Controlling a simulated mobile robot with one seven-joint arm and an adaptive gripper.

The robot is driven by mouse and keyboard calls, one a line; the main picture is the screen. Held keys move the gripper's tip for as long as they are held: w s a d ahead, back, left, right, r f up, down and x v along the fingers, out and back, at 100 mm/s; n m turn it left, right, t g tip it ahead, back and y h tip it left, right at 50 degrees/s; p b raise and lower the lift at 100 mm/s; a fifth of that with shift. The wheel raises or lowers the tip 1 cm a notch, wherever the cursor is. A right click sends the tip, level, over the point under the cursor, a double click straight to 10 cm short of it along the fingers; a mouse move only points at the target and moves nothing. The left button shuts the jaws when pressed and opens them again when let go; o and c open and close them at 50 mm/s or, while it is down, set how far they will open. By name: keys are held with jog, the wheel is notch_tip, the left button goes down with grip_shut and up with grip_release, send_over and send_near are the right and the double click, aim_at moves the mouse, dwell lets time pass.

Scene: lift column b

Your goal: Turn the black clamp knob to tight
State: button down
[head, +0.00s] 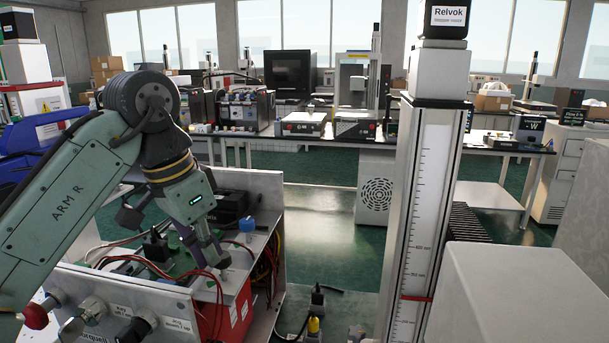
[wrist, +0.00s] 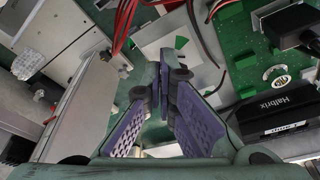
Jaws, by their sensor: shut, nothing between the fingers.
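My gripper (head: 219,260) hangs over an opened metal equipment case (head: 225,180) at the left of the head view, its fingers pointing down. In the wrist view the purple-padded fingers (wrist: 165,85) are closed together with nothing between them. A black knob (head: 140,328) sits on the case's front panel at the bottom of the head view, below and left of my gripper. I cannot tell whether it is the clamp knob, and no tight mark is readable. No knob is clear in the wrist view.
Red wires (head: 205,272) and green circuit boards (wrist: 240,40) lie inside the case around my gripper. A black Halbrix module (wrist: 285,115) is at right in the wrist view. A tall scaled column (head: 420,200) stands right of the case.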

jog(key=shift+w+v, duration=0.15)
jog(key=shift+v, duration=0.95)
jog(key=shift+w+v, duration=0.1)
jog(key=shift+v, duration=0.95)
jog(key=shift+w+a+f+n+t+y+b, duration=0.15)
jog(key=shift+f+n+y+b, duration=0.15)
jog(key=shift+f+n, duration=0.75)
jog(key=shift+w+f+n+t+y+b, duration=0.15)
jog(key=shift+f+n+b, duration=0.15)
jog(key=shift+f+n, duration=0.7)
jog(key=shift+w+a+f+n+t+y+b, duration=0.1)
jog(key=shift+f+n+y+b, duration=0.2)
jog(key=shift+f+n, duration=0.7)
jog(key=shift+w+d+r, duration=0.1)
jog(key=shift+s+d+p, duration=0.25)
jog(key=shift+d+p, duration=0.2)
jog(key=shift+p, duration=0.6)
